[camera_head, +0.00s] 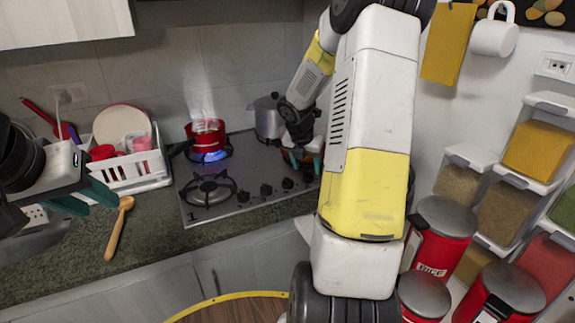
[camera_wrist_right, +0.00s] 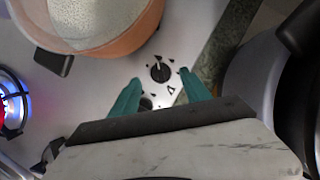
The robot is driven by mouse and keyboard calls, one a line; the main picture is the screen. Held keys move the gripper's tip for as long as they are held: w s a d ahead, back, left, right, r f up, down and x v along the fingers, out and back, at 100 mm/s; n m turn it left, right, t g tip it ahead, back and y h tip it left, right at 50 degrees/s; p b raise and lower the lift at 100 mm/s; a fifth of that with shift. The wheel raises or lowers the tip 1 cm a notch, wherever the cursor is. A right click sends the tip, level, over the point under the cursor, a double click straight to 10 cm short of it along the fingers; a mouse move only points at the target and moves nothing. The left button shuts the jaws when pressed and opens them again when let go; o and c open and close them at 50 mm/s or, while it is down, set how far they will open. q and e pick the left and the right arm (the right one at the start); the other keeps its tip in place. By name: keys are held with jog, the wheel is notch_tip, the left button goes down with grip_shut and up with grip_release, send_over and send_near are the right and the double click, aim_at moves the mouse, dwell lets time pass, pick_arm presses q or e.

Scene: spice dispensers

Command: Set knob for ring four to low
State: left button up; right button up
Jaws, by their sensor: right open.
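The stove (camera_head: 222,212) has a row of black knobs along its front, including one at the left end (camera_head: 242,197) and one near the right end (camera_head: 287,183). Which knob is ring four's is not labelled legibly. My right gripper (camera_head: 306,163) is open and empty over the stove's right end. In the right wrist view its teal fingertips (camera_wrist_right: 160,90) are spread, with a black knob (camera_wrist_right: 160,72) just beyond the gap between them. The knob's white pointer aims roughly up the picture, with small marks around it. Another dark round part (camera_wrist_right: 147,102) is partly hidden. My left gripper (camera_head: 82,197) is open and empty above the counter.
A red pot (camera_head: 206,135) steams over a blue flame. A grey pot (camera_head: 268,117) stands behind, and an orange-sided pot (camera_wrist_right: 115,45) is close to my right fingers. A wooden spoon (camera_head: 118,228) and white dish rack (camera_head: 146,182) are left. Red canisters (camera_head: 437,245) stand right.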

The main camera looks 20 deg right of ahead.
aim_at(308, 173)
jog(key=shift+x, duration=1.8)
grip_shut()
jog(key=shift+m, duration=0.4)
jog(key=m, duration=0.2)
jog(key=m+g+h, duration=0.1)
jog(key=m, duration=0.1)
jog(key=shift+w+a+m+g, duration=0.15)
jog(key=shift+w+m+g, duration=0.05)
jog(key=shift+m+g, duration=0.1)
jog(key=m+g, duration=0.2)
jog(key=m, duration=0.3)
jog(key=shift+w, duration=0.1)
jog(key=shift+m, duration=0.3)
